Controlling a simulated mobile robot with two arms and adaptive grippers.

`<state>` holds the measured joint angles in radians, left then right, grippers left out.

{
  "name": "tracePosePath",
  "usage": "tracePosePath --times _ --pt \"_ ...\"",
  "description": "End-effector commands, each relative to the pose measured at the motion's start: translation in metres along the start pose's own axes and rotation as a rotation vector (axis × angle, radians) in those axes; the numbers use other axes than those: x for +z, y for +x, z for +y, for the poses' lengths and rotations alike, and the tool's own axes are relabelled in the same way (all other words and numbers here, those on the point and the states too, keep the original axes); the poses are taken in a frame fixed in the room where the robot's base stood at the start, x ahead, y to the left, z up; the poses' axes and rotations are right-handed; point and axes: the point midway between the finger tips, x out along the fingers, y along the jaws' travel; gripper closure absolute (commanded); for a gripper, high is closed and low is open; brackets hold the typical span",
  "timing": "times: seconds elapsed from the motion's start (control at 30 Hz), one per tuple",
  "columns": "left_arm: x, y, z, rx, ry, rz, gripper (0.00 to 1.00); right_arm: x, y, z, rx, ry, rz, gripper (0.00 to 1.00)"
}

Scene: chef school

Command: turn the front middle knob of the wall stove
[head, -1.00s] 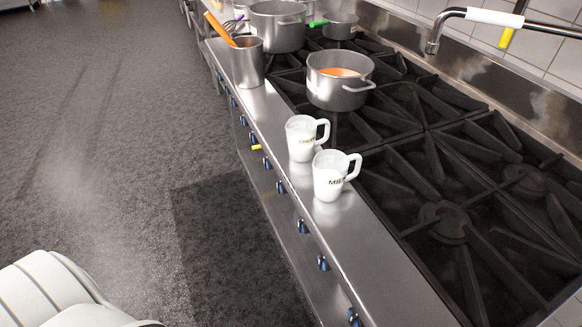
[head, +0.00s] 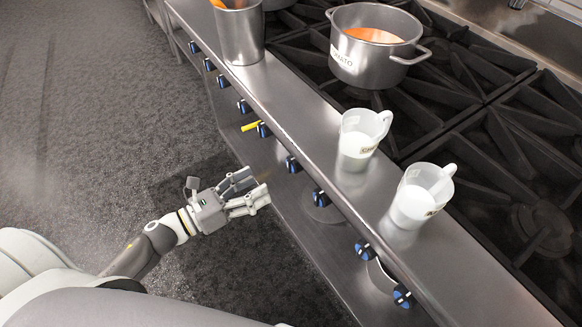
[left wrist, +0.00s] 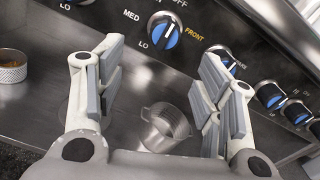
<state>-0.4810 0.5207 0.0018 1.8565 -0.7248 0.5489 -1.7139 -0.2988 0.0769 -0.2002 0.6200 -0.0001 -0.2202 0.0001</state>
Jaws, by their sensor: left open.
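The wall stove (head: 300,140) has a row of black and blue knobs along its front face. One knob (left wrist: 165,30), with FRONT, MED and LO printed around it, sits ahead of and between the fingers in the left wrist view. I cannot tell for certain that it is the front middle knob. My left gripper (head: 257,186) is open and empty, in front of the stove face and apart from the knobs, near a knob (head: 293,165) in the head view. It also shows open in the left wrist view (left wrist: 160,68). My right gripper is not in view.
A steel container (head: 238,35) stands farther back. A tomato pot (head: 375,50) is on the burners. A yellow piece (head: 250,126) sticks out by one knob. The floor (head: 100,130) at left is clear.

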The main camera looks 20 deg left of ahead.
Motion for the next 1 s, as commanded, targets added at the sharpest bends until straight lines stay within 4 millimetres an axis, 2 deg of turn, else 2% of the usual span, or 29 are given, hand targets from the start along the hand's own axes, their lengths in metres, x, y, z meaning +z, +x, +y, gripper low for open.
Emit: tracePosePath --times 0.23,0.7,1.0 --pt "0.007 0.019 -0.005 -0.018 0.038 -0.006 0.38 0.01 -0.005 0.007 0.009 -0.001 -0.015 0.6" --pt "0.007 0.091 -0.005 -0.014 0.034 -0.005 0.38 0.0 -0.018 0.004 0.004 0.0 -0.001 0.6" --pt "0.005 0.108 -0.005 -0.013 0.033 -0.003 0.38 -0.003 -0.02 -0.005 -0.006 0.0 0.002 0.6"
